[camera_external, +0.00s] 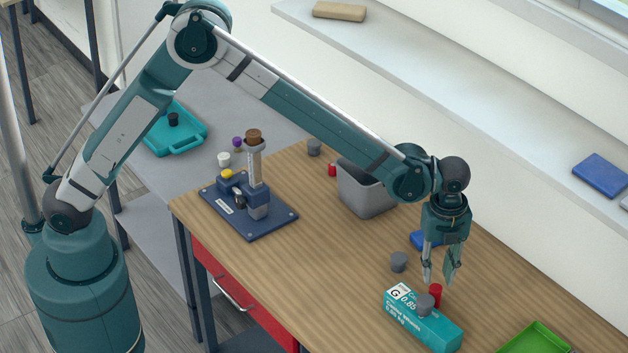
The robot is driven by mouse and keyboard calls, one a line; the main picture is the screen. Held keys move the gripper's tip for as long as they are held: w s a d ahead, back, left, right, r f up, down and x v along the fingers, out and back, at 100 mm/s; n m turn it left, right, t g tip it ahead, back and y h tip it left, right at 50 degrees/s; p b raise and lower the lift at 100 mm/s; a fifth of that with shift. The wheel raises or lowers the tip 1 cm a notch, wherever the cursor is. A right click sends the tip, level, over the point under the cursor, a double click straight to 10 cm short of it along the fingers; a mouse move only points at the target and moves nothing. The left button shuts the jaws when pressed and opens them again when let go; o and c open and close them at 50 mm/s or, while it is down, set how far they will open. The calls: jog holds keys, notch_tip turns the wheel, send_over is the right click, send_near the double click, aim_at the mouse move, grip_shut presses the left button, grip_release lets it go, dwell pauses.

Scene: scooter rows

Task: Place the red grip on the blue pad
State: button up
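A small red cylinder (436,295), which looks like the red grip, is upright at the teal box (441,335); I cannot tell whether it stands on the box or just behind it. A second small red piece (332,170) is beside the grey bin. A flat blue piece (418,240), perhaps the blue pad, lies on the table, partly hidden behind my wrist. My gripper (440,281) points down just above the first red cylinder, its fingers apart with nothing visible between them.
A grey bin (365,194), a blue-based press (262,228), a green tray (537,340) and grey cylinders (398,262) (425,304) share the wooden table. Another blue block (602,175) lies on the shelf. The table is clear between press and teal box.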

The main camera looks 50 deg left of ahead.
aim_at(436, 287)
jog(key=shift+f, duration=1.1)
jog(key=shift+d+f, duration=0.1)
jog(key=shift+f, duration=2.5)
jog(key=c, duration=0.7)
jog(key=shift+o, duration=0.2)
jog(key=shift+r, duration=0.1)
jog(key=shift+r, duration=4.95)
